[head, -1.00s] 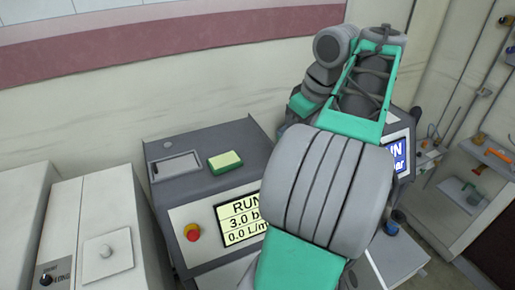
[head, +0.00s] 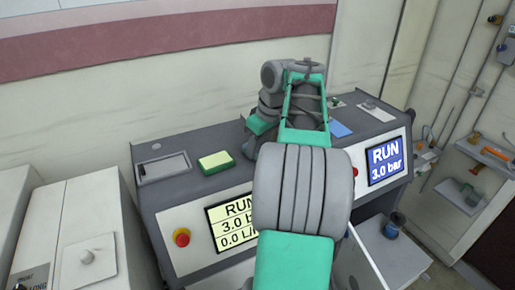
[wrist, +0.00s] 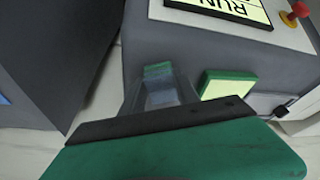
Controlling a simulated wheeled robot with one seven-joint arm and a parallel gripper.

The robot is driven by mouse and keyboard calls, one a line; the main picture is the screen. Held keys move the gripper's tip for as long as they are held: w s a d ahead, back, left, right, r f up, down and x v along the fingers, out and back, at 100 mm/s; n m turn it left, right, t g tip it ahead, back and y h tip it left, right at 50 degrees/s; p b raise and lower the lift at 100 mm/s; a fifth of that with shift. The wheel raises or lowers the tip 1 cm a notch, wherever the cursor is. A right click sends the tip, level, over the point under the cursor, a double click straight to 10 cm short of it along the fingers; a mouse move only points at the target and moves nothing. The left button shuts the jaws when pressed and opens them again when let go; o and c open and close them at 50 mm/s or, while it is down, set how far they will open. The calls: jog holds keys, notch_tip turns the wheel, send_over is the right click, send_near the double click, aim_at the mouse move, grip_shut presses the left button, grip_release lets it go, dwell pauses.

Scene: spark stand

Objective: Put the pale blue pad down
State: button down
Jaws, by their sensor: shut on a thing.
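My gripper shows in the wrist view (wrist: 158,76). It is shut on a small bluish-grey piece, which looks like the pale blue pad (wrist: 159,95), mostly hidden between the fingers. The gripper is over the dark grey console top, beside the yellow-and-green pad (wrist: 228,84). I cannot tell whether the held piece touches the surface. In the head view my arm hides the gripper and what it holds.
The yellow-and-green pad (head: 216,162) lies on the left console (head: 160,146), near a recessed tray (head: 164,168). A flat blue square (head: 340,129) lies on the right console. Displays (head: 384,162) and a red knob (head: 182,237) are on the sloped fronts.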

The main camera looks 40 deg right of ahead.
jog(key=shift+f, duration=0.2)
jog(key=c, duration=0.9)
grip_release()
